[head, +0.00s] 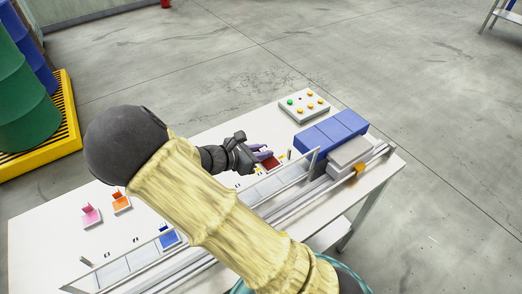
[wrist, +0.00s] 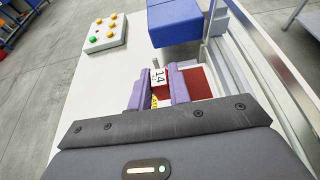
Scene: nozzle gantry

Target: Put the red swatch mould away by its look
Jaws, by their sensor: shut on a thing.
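The red swatch mould (wrist: 197,83) shows in the wrist view as a red patch beside my right finger. A white tag reading 14, with red around it, stands between the two purple fingers of my gripper (wrist: 161,88). My gripper is shut on this tagged part; the fingers hide much of the mould. In the head view my gripper (head: 264,154) is over the far right part of the white table, with the red mould (head: 271,163) just below the fingers. I cannot tell whether the mould touches the table.
Pink (head: 91,215) and orange (head: 121,203) moulds stand at the table's left. A blue mould (head: 169,238) is by the railed row of pale plates (head: 285,180). A blue block (head: 331,132) and a button box (head: 303,106) stand at the far end. A thin post rises near my gripper.

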